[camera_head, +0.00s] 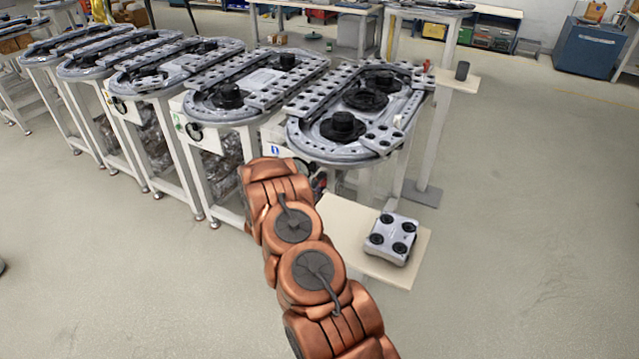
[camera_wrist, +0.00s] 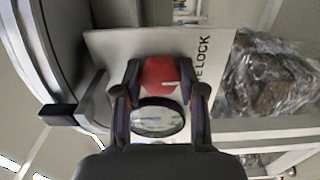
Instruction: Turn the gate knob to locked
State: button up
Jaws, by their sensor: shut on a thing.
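The red gate knob (camera_wrist: 156,71) sits on a pale panel (camera_wrist: 108,46) in the wrist view. A small white mark shows at its lower right edge. Black lettering ending in "E LOCK" (camera_wrist: 203,58) runs up the panel to the right of the knob. My gripper (camera_wrist: 160,88) is shut on the knob, with one dark finger on each side of it. In the head view my copper arm reaches to the near end of the closest ring track (camera_head: 345,152) and hides the knob and most of the gripper.
A wooden shelf (camera_head: 345,232) by that track carries a grey block with several black wheels (camera_head: 393,238). A small stand (camera_head: 460,82) holds a dark cup (camera_head: 462,70). More ring tracks stand to the left. Clear-wrapped brown material (camera_wrist: 268,78) lies right of the panel.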

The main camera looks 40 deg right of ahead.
dwell(0.4)
jog(key=o, duration=1.2)
jog(key=shift+c, duration=0.2)
jog(key=shift+a, duration=0.1)
jog(key=v, duration=1.2)
